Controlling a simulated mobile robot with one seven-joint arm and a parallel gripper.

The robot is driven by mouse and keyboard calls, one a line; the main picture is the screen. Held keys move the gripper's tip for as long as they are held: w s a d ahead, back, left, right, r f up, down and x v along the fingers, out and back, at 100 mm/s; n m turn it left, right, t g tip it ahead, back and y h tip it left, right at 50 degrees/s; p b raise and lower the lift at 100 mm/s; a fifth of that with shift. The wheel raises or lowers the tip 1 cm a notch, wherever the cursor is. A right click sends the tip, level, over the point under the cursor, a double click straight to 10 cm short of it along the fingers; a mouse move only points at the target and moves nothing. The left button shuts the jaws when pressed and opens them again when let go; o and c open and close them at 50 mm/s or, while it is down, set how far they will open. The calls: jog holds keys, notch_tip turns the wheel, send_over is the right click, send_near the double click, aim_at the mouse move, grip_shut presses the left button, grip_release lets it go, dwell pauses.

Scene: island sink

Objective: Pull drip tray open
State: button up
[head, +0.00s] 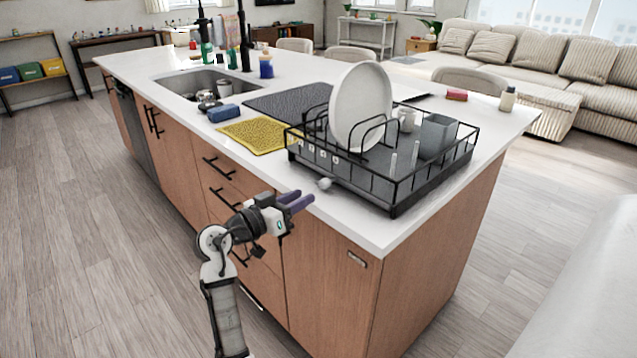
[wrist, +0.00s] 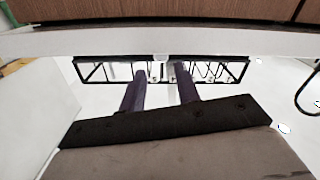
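The black wire dish rack (head: 392,207) stands on the counter near its front right corner. Its dark tray bottom (head: 365,172) shows between the dishes, and a small pale rounded spout or knob (head: 324,183) sticks out at its near left side. The rack's rail also shows in the wrist view (wrist: 110,60), with a small pale piece (wrist: 161,57) at its middle. My gripper (head: 303,199) has two purple fingers, just in front of the counter edge and short of the rack. In the wrist view its fingers (wrist: 160,75) are apart with nothing between them.
The rack holds a large white plate (head: 361,100), cups and a grey container (head: 438,136). A yellow cloth (head: 258,135), blue sponge (head: 224,113) and sink (head: 190,82) lie to the left. The white counter edge (head: 380,243) and wooden cabinet (head: 325,290) stand close to my arm.

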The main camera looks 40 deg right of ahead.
aim_at(322, 186)
jog(key=d, duration=0.2)
jog(key=d+p, duration=0.1)
jog(key=d, duration=0.4)
jog(key=shift+w, duration=0.35)
grip_shut()
jog(key=shift+a, duration=0.1)
